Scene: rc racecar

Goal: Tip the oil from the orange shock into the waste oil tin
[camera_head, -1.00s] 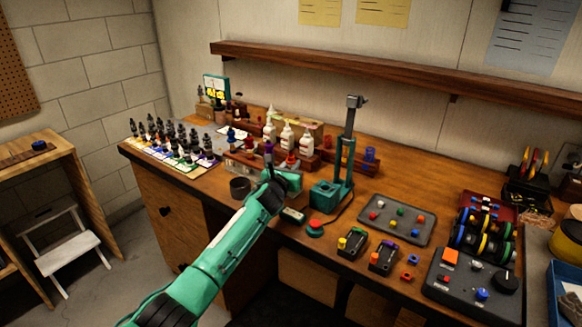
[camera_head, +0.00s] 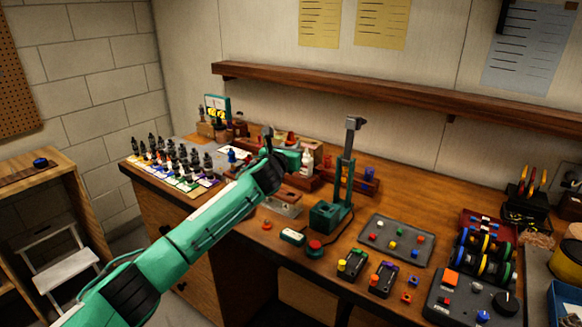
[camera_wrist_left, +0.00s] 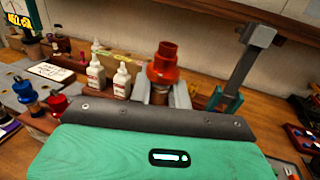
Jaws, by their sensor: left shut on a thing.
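My left gripper (camera_head: 290,160) is raised above the back middle of the bench. In the left wrist view its two grey fingers (camera_wrist_left: 162,94) are shut on the orange shock (camera_wrist_left: 163,66), a red-orange body that stands about upright between them. In the head view I cannot make out the held shock clearly behind the gripper. The waste oil tin cannot be made out in either view now; my left arm covers the part of the bench where a dark cup stood. My right gripper is not in view.
A green stand (camera_head: 335,205) with a tall post is right of the gripper. White bottles (camera_wrist_left: 122,80) and a blue shock (camera_wrist_left: 22,90) stand nearby on the left. A grey parts tray (camera_head: 385,254) lies further right. A wooden shelf (camera_head: 400,98) runs along the wall.

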